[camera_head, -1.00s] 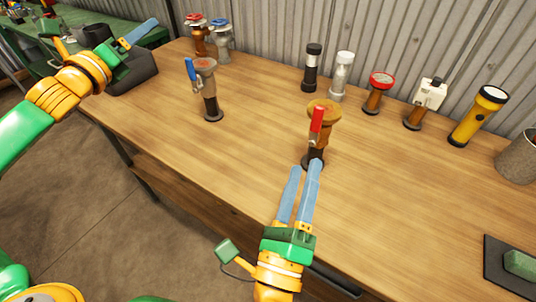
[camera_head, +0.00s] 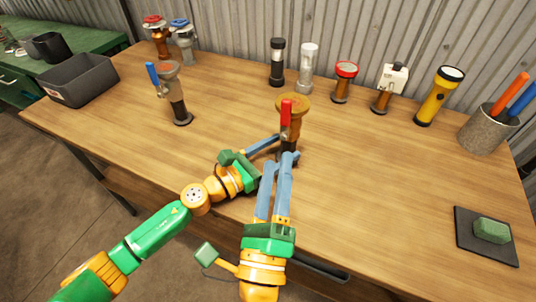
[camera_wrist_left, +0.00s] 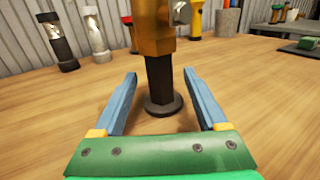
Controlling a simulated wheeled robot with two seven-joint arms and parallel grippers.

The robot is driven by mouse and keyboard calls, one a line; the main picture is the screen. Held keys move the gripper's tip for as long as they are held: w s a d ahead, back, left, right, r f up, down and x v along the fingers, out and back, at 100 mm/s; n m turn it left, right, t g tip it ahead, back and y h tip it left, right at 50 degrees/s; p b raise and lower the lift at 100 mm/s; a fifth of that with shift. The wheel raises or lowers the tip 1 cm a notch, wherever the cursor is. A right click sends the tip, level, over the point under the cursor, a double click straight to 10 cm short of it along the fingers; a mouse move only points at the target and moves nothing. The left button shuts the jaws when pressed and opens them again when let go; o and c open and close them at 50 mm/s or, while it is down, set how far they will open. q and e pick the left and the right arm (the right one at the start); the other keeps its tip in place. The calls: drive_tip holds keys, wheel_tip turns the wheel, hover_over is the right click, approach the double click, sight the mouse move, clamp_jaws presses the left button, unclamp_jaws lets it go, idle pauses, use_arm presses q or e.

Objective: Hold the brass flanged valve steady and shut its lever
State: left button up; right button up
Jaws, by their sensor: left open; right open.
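The brass flanged valve (camera_head: 294,104) stands upright on a dark stem and round base near the middle of the bench. Its red lever (camera_head: 286,113) hangs down along the side facing me. My left gripper (camera_head: 276,146) is open, with its fingers pointing at the stem from the left. My right gripper (camera_head: 283,157) is open just in front of the valve, below the lever. Its fingers partly hide the valve's base in the head view.
A blue-levered valve (camera_head: 170,86) stands to the left, and two more valves (camera_head: 168,38) stand behind it. A grey bin (camera_head: 80,82) is at the far left. Flashlights and fittings (camera_head: 345,80) line the wall. A green block (camera_head: 491,230) lies on a dark mat at right.

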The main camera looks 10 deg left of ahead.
use_arm(q)
drive_tip(key=x, duration=0.3)
drive_tip(key=shift+w+d, duration=0.25)
drive_tip(key=shift+c, duration=0.2)
clamp_jaws()
idle(0.9)
